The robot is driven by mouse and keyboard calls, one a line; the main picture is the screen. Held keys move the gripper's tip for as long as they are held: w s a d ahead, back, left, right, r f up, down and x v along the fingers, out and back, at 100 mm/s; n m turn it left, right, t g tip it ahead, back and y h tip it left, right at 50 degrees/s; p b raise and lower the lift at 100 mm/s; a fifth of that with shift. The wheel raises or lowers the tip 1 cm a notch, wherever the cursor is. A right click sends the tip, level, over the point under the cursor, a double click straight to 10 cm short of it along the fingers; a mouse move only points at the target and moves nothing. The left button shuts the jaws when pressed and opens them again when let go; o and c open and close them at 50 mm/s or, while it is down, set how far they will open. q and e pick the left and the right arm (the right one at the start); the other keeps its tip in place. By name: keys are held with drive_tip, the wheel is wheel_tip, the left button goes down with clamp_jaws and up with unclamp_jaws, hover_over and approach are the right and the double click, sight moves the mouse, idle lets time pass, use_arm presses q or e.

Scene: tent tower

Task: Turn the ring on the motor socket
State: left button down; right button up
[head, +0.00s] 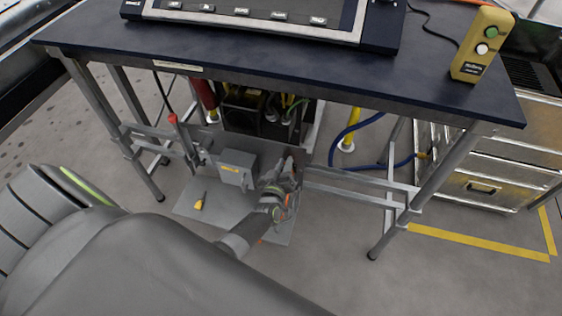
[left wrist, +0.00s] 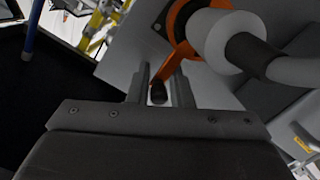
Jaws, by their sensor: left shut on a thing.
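The orange ring (left wrist: 175,28) on the motor socket shows at the top of the left wrist view, around a white plug (left wrist: 222,42) with a dark sleeve and grey cable. A short orange lever with a black knob (left wrist: 158,92) reaches down from the ring. My left gripper (left wrist: 160,82) has one finger on each side of this lever and is shut on it. In the head view my left gripper (head: 288,178) is low under the table, beside a grey box; it hides the ring there. My right gripper is not in view.
The dark table (head: 300,62) stands over the work area, with metal legs and crossbars around it. The grey box (head: 237,169) with a yellow label stands just left of the gripper. A yellow tag (head: 199,202) lies on the floor plate. Blue hose (head: 345,135) hangs to the right.

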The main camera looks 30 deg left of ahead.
use_arm(q)
drive_tip(key=shift+d+m, duration=0.4)
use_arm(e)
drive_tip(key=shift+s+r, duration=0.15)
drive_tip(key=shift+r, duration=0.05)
use_arm(q)
drive_tip(key=shift+f, duration=0.1)
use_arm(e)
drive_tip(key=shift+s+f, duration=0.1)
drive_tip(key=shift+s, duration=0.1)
use_arm(q)
drive_tip(key=c, duration=1.4)
unclamp_jaws()
drive_tip(key=shift+d, duration=0.15)
drive_tip(key=shift+c, duration=0.2)
drive_tip(key=shift+w, duration=0.1)
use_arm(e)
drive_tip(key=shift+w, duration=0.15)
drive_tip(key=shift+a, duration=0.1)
